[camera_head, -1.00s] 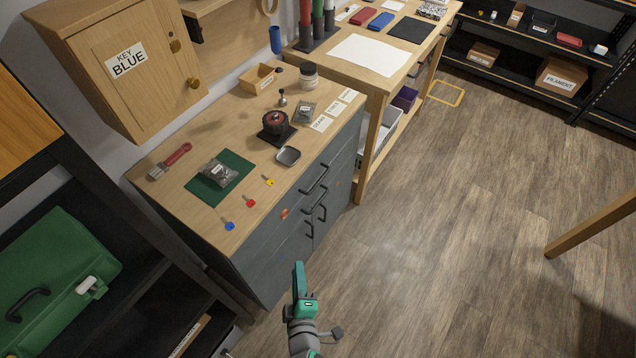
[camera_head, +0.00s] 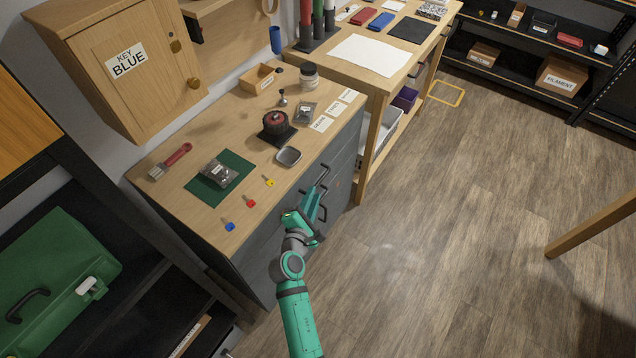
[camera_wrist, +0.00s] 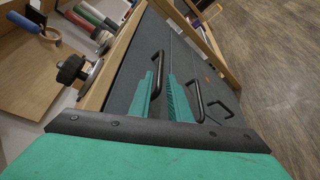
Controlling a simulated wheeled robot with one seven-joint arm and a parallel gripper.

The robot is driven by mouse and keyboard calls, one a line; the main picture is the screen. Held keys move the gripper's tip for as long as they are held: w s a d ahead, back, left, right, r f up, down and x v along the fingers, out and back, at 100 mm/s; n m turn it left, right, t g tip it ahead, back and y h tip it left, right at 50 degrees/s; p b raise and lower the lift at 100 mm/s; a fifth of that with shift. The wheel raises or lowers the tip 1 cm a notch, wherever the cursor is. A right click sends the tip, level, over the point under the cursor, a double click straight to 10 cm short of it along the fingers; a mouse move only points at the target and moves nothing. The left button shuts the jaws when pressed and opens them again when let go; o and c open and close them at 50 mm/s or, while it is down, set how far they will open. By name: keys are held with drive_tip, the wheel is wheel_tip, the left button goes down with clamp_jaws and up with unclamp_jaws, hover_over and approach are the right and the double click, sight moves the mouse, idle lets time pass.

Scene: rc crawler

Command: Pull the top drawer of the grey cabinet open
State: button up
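The grey cabinet (camera_head: 245,262) stands under a wooden worktop, its top drawer looking flush with the front. The top drawer's black bar handle (camera_head: 321,175) is partly visible past my gripper (camera_head: 313,198), which is at the cabinet front. In the wrist view, my two teal fingers are apart, and the top handle (camera_wrist: 158,72) appears between their tips. I cannot tell whether either finger touches it. Two lower handles (camera_wrist: 197,100) (camera_wrist: 222,110) lie to the right of the fingers in the wrist view. My arm hides part of the cabinet front.
The worktop (camera_head: 205,125) holds a green mat (camera_head: 236,162), a small dish (camera_head: 288,156), several coloured keys and a black-based round device (camera_head: 276,124). A wooden table (camera_head: 420,62) adjoins at the back right.

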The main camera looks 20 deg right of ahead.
sight(317, 186)
drive_tip(key=x, duration=0.7)
clamp_jaws()
